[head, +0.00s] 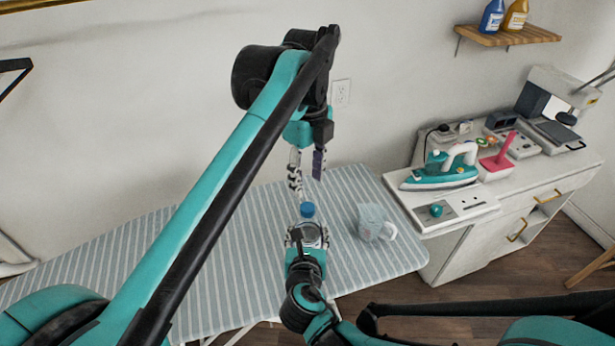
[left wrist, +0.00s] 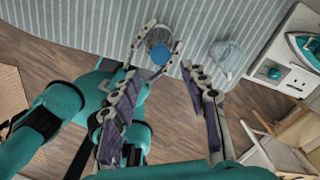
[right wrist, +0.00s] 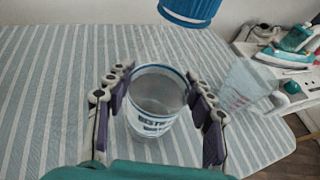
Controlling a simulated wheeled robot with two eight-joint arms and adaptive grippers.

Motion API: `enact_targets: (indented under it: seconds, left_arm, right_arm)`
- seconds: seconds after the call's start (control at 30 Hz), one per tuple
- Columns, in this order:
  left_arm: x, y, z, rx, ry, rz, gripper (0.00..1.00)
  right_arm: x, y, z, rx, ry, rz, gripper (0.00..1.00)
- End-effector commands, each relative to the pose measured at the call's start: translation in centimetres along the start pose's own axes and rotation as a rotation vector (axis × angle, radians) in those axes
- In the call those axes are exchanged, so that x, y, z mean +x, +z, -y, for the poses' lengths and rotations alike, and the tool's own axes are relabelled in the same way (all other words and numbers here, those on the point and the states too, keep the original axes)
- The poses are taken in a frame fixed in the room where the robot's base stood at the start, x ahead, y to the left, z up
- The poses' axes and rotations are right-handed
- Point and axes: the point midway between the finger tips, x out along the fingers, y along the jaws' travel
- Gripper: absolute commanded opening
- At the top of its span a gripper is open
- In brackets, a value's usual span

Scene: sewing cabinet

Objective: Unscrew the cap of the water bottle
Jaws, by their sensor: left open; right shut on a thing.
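The water bottle, a clear body with lettering, stands upright over the ironing board. It shows in the right wrist view (right wrist: 152,122). Its blue cap (head: 308,210) shows above the body, and also in the right wrist view (right wrist: 190,10). My right gripper (head: 307,236) is shut on the bottle body from the near side, fingers on both sides. My left gripper (head: 307,184) is open and empty above the cap, fingers pointing down. From the left wrist, the cap (left wrist: 160,54) lies just beyond its fingertips.
A pale cup with a handle (head: 370,224) stands on the striped ironing board (head: 230,265), right of the bottle. A white cabinet (head: 480,235) at the right holds a teal iron (head: 440,178). The board left of the bottle is clear.

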Motion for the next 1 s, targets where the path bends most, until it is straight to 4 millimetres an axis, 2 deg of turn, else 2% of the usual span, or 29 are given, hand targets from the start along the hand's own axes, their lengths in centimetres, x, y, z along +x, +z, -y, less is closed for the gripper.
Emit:
enact_targets:
  seconds: [0.1,0.33,0.47,0.8,1.0]
  left_arm:
    - [0.0,0.0,0.0,0.230,0.001,-0.001,0.45]
    - [0.0,0.1,0.1,0.494,0.001,-0.003,0.45]
    - [0.7,0.1,0.1,0.536,0.001,-0.003,0.45]
    - [5.8,0.1,0.1,0.538,0.001,-0.003,0.45]
    - [7.7,0.1,0.1,0.537,0.001,-0.003,0.45]
  right_arm:
    - [0.0,-0.1,0.0,0.001,-0.001,-0.001,0.00]
    - [0.0,-0.1,0.0,0.001,-0.001,-0.001,0.00]
    - [0.0,-0.1,0.0,0.001,-0.001,-0.001,0.00]
    - [0.0,-0.1,0.0,0.001,-0.001,-0.002,0.00]
    - [0.0,-0.1,0.0,0.001,-0.001,-0.002,0.00]
